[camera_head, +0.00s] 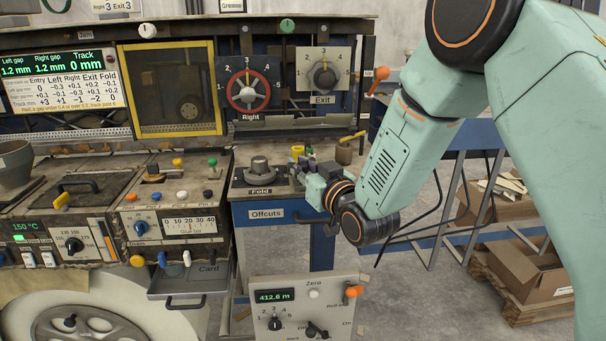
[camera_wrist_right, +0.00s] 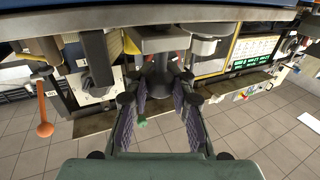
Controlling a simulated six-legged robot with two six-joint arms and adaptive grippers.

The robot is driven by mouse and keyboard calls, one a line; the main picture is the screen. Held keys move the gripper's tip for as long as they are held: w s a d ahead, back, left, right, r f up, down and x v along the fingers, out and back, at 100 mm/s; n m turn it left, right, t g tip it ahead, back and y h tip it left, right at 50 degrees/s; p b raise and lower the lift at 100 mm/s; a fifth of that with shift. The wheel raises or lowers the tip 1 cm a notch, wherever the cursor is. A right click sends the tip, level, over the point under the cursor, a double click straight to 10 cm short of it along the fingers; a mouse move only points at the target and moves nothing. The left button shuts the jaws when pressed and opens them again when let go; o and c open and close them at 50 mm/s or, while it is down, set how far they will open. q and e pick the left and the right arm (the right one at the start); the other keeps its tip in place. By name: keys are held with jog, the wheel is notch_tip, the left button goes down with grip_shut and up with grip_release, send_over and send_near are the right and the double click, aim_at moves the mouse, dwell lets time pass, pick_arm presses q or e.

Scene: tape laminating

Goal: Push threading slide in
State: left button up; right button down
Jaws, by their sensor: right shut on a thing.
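My right gripper (camera_head: 308,170) reaches in from the right in the head view, over the top of the blue Offcuts cabinet, just right of the Fold knob (camera_head: 260,166). In the right wrist view its two fingers (camera_wrist_right: 162,82) close around a dark grey part (camera_wrist_right: 160,65) under a grey block. No label shows on that part, so I cannot tell for sure that it is the threading slide. In the head view, the gripper and small parts crowd together and hide the contact. My left gripper is not in view.
A red-rimmed Right dial (camera_head: 248,91) and a grey Exit dial (camera_head: 324,77) stand behind the gripper. A brown cup (camera_head: 343,153) is close to its right. An orange-knobbed lever (camera_head: 381,73) is near my right arm. A panel (camera_head: 305,305) stands below.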

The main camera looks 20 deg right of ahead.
jog(key=shift+w+d, duration=0.1)
jog(key=shift+w, duration=0.4)
jog(key=shift+s, duration=0.15)
jog(key=c, duration=1.7)
grip_release()
jog(key=o, duration=0.6)
jog(key=shift+d, duration=0.2)
jog(key=shift+c, duration=0.2)
jog(key=shift+a, duration=0.2)
jog(key=s+d, duration=0.1)
jog(key=s, duration=1.1)
jog(key=shift+d, duration=0.4)
